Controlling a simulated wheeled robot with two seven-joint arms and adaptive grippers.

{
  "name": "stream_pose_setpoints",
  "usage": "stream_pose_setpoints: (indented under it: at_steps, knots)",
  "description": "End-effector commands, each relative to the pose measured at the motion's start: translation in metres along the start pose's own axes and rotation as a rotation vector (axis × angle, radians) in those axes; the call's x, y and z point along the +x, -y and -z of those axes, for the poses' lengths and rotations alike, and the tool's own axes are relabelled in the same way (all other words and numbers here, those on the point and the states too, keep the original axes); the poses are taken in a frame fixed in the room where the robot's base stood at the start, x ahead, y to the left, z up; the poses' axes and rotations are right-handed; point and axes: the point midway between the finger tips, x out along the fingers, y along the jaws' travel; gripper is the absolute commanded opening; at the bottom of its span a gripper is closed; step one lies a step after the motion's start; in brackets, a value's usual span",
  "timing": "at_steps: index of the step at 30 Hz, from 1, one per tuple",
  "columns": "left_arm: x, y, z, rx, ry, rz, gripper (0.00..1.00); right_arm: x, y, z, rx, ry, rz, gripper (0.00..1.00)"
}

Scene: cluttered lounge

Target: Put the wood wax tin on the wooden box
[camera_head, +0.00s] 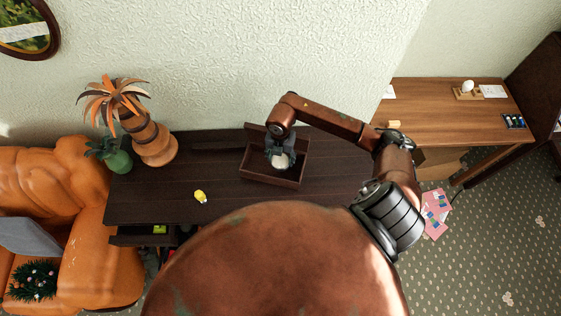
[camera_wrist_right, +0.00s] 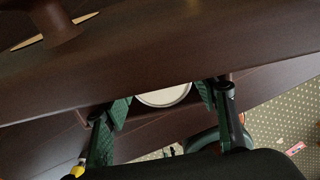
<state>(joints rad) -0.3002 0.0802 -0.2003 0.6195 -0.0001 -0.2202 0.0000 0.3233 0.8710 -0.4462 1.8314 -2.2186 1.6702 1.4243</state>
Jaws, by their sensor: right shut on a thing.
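The wood wax tin (camera_head: 280,161) shows as a small pale round thing at the wooden box (camera_head: 268,179), a dark open box on the dark table. In the right wrist view the tin's whitish round face (camera_wrist_right: 163,95) shows between the green finger pads. My right gripper (camera_head: 281,153) is shut on the tin, over the box's inside in the head view. It also shows in the right wrist view (camera_wrist_right: 164,98). The fingers partly cover the tin, and I cannot tell whether it touches the box. My left gripper is not in view.
A small yellow thing (camera_head: 200,196) lies on the dark table (camera_head: 225,207), left of the box. A vase with orange leaves (camera_head: 155,145) and a green pot plant (camera_head: 117,158) stand at the table's left end. The table around the yellow thing is clear. A lighter desk (camera_head: 440,115) stands at right.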

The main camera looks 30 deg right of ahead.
Motion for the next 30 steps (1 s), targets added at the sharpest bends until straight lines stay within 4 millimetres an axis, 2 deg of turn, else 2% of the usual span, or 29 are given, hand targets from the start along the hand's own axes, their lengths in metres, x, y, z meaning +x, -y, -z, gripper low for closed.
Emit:
stream_pose_setpoints:
  at_steps: [3, 7, 29, 30]
  knots:
    - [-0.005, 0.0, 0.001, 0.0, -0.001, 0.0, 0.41, 0.018, 0.002, 0.0, 0.002, -0.004, 0.003, 0.23]
    - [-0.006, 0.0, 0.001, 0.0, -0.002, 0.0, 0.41, 0.031, 0.0, -0.001, 0.002, -0.001, 0.0, 0.23]
    - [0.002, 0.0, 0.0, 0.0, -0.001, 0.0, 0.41, 0.043, 0.0, -0.001, 0.001, 0.0, 0.0, 0.23]
    - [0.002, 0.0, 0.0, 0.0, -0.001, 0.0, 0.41, 0.043, 0.001, -0.001, 0.001, 0.0, 0.0, 0.54]
